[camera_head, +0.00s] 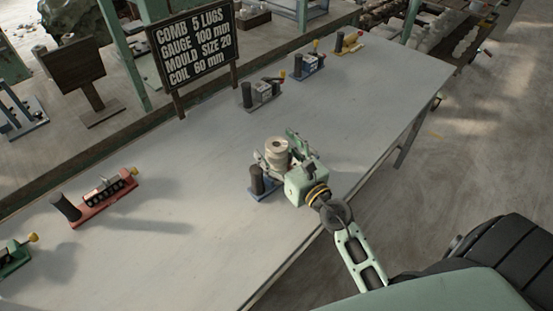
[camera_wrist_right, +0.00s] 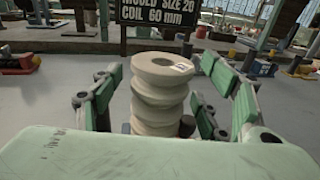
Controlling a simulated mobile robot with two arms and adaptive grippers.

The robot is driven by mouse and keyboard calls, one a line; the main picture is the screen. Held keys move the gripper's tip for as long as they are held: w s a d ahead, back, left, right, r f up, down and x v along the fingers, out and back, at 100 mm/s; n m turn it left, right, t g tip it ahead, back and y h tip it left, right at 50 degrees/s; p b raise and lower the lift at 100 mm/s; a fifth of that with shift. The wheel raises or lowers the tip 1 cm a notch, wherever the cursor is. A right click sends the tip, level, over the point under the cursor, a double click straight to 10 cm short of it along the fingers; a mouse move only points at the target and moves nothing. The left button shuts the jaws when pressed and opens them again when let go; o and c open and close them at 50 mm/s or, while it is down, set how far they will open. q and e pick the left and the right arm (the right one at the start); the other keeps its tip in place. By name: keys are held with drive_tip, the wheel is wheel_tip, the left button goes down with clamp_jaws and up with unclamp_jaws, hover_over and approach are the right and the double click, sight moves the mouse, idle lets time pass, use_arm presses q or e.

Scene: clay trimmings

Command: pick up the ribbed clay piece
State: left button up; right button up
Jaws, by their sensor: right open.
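The ribbed clay piece (camera_head: 277,152) is a pale, upright stack of rounded rings with a hole in its top, over the table near its right side. It also shows in the right wrist view (camera_wrist_right: 160,92), with a small white label on its top. In the right wrist view the right gripper (camera_wrist_right: 160,105) shows gaps between fingers and clay. The clay's foot is hidden behind the gripper's body. My left gripper is not in view.
A blue-based fixture with a dark cylinder (camera_head: 257,181) stands beside the clay. Similar fixtures, red (camera_head: 97,196), grey (camera_head: 261,93), blue (camera_head: 308,66) and yellow (camera_head: 346,43), stand on the grey table (camera_head: 190,245). A lettered black sign (camera_head: 193,50) stands at the table's back edge.

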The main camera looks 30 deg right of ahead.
clamp_jaws()
drive_tip(key=shift+r, duration=0.1)
idle(0.7)
